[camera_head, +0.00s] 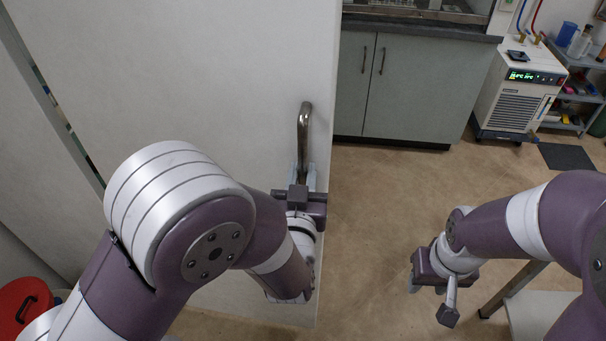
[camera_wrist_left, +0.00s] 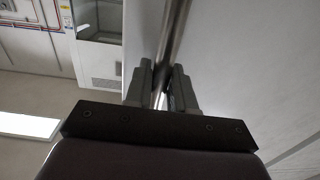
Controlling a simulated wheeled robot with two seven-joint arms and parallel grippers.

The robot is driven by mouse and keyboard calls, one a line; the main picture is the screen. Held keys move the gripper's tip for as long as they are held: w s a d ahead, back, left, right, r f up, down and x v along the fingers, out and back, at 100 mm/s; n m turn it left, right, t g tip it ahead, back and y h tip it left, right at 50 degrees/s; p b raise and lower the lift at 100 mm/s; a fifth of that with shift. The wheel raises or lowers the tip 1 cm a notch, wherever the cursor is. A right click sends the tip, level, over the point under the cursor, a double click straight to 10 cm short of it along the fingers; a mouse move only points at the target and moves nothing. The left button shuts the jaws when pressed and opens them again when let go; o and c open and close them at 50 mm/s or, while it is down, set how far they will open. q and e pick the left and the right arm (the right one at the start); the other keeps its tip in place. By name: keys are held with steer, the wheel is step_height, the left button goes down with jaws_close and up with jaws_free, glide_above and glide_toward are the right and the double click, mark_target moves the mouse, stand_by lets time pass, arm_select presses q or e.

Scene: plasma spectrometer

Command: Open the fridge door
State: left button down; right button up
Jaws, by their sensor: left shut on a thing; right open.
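The fridge door (camera_head: 220,70) is the large white panel filling the left and centre of the head view. Its metal bar handle (camera_head: 304,125) stands near the door's right edge. My left gripper (camera_head: 303,180) is shut on the lower part of the handle. In the left wrist view, the bar (camera_wrist_left: 177,35) runs between the two fingers of the gripper (camera_wrist_left: 160,84). My left arm hides the lower part of the door. My right gripper (camera_head: 428,284) is open and empty above the floor, to the right of the door and apart from it.
A narrow dark gap (camera_head: 62,112) with coloured bits runs along the door's left side. A grey-green cabinet (camera_head: 410,90) and a white chiller (camera_head: 515,98) stand at the back. A red lid (camera_head: 22,305) is at lower left. The floor (camera_head: 385,190) right of the door is clear.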

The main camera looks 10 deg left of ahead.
arm_select(q)
steer(key=shift+r, duration=0.1)
steer(key=c, duration=1.1)
jaws_free()
steer(key=shift+s+d, duration=0.1)
steer(key=shift+s, duration=0.4)
steer(key=s+b, duration=0.1)
steer(key=s, duration=1)
steer(key=shift+s, duration=0.35)
steer(key=shift+w, duration=0.1)
